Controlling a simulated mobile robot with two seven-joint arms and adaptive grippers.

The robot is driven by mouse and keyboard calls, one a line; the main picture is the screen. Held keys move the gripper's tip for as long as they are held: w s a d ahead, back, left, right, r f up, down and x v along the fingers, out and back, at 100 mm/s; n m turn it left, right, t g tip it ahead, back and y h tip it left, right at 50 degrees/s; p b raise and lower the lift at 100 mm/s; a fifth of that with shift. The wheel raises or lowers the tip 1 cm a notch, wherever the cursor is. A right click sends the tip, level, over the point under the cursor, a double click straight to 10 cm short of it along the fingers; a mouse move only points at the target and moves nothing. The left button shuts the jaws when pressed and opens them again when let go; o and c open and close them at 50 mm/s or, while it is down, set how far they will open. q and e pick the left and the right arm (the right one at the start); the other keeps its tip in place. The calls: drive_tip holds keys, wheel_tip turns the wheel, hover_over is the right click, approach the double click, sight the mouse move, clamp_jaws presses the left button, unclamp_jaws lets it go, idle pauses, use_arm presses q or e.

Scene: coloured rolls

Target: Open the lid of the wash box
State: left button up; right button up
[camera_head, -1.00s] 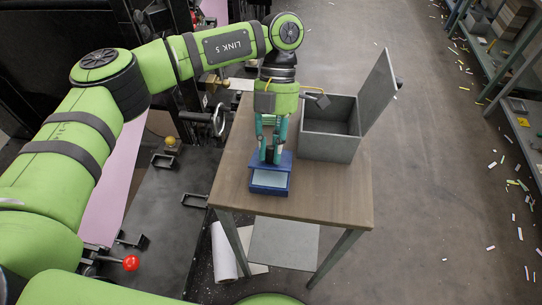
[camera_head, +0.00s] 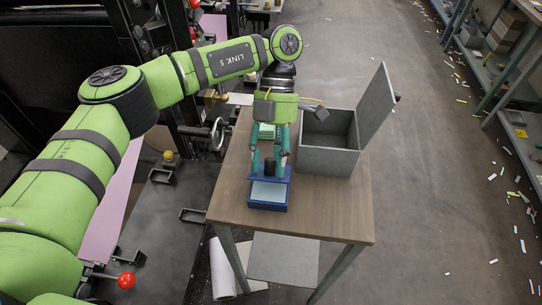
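A grey box (camera_head: 326,162) stands at the back right of the wooden table. Its lid (camera_head: 376,103) stands up and tilts outward along the box's right side, so the box is open on top and its inside shows. My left gripper (camera_head: 269,164) points down in front and to the left of the grey box, its teal fingers spread apart. Between and below the fingers is a small blue box (camera_head: 268,206) with a pale top and a dark part at its back. I cannot tell whether the fingertips touch it. My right gripper is out of view.
The wooden table (camera_head: 325,215) has bare room right of the blue box and along its front edge. Dark machinery with a handwheel (camera_head: 217,133) stands close on the left. A shelf (camera_head: 515,95) stands at the far right beyond open floor.

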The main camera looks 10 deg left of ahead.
use_arm(q)
drive_tip(key=v, duration=0.7)
drive_tip(key=shift+w+r, duration=0.2)
drive_tip(key=shift+r, duration=0.05)
